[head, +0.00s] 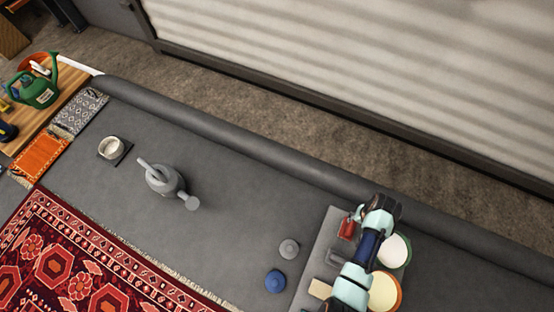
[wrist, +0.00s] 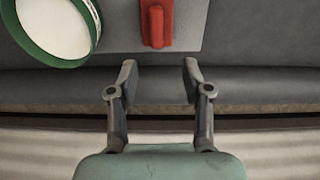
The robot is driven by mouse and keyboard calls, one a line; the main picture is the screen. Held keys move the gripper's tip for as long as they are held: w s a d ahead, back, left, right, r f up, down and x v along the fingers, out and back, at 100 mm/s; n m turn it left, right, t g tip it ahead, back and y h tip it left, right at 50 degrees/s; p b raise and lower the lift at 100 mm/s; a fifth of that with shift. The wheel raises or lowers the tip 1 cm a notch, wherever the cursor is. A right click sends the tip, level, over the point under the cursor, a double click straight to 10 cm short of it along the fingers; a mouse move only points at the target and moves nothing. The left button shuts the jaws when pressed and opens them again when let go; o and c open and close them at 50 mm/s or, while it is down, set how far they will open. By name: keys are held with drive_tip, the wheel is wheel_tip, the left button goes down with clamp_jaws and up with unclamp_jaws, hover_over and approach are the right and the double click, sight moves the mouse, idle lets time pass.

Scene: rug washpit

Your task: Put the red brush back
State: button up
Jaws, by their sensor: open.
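The red brush (head: 347,228) lies on a light grey board (head: 312,262) near the far raised edge of the pit, close beside my arm. In the wrist view the red brush (wrist: 157,22) lies on the grey board (wrist: 190,35) at the top, its narrow end pointing down the picture. My gripper (wrist: 160,68) is open and empty, its fingertips apart and just below the brush in that view, not around it. In the head view my arm hides the fingers.
A green-rimmed tub (head: 406,246) and an orange-rimmed tub (head: 399,290) stand right of the brush. A grey item (head: 337,258) and a tan block (head: 320,289) lie on the board. A blue round item (head: 275,281), grey round item (head: 289,248) and watering can (head: 162,180) stand left.

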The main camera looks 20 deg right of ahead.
drive_tip(key=w+a+r+n+t+h, duration=0.1)
drive_tip(key=w+a+r+n+t, duration=0.25)
drive_tip(key=w+a+r, duration=0.7)
drive_tip(key=w+a+r+n+t+h, duration=0.15)
drive_tip(key=w+a+r+t, duration=0.25)
drive_tip(key=w+a+r, duration=0.65)
drive_tip(key=s+a+r+n+t+y, duration=0.1)
drive_tip(key=s+a+r+t, duration=0.1)
drive_tip(key=a+r, duration=0.4)
drive_tip(key=s+a+r+n+t+y, duration=0.2)
drive_tip(key=s+a+r, duration=0.3)
drive_tip(key=r, duration=0.7)
drive_tip(key=shift+s+a+t, duration=0.15)
drive_tip(key=shift+a+t, duration=0.45)
drive_tip(key=shift+t, duration=0.05)
